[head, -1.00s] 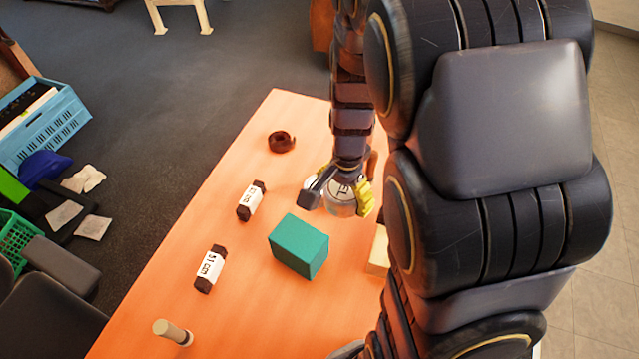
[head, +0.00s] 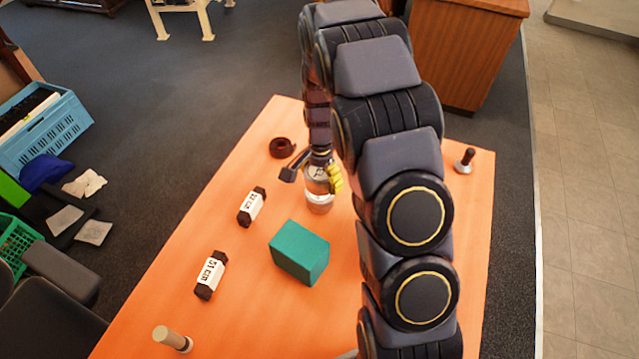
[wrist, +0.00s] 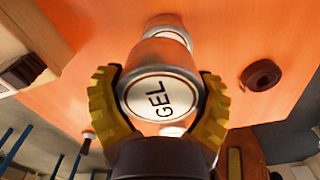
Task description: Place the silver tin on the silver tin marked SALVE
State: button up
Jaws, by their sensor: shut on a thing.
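A silver tin with a white lid marked GEL (wrist: 160,98) sits between the yellow fingers of my gripper (wrist: 160,100) in the wrist view. In the head view my gripper (head: 318,180) is shut on this tin, upright over the far part of the orange table. A second silver tin (wrist: 168,27) shows just beyond the held one in the wrist view, and a silver body (head: 320,207) shows under the gripper in the head view. I cannot read a SALVE mark. I cannot tell whether the two tins touch.
A brown ring (head: 282,147) lies left of my gripper. A teal block (head: 300,252), two labelled dark-ended pieces (head: 252,207) (head: 210,275) and a beige cylinder (head: 172,339) are nearer. A dark-knobbed item (head: 465,160) stands at the far right of the orange table (head: 230,320).

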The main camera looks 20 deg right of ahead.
aim_at(319, 186)
jog(key=shift+w+d+f, duration=0.1)
jog(key=shift+w+f, duration=0.4)
jog(key=shift+f, duration=1.65)
jog(key=o, duration=1.1)
jog(key=shift+f, duration=0.15)
jog(key=shift+c, duration=0.2)
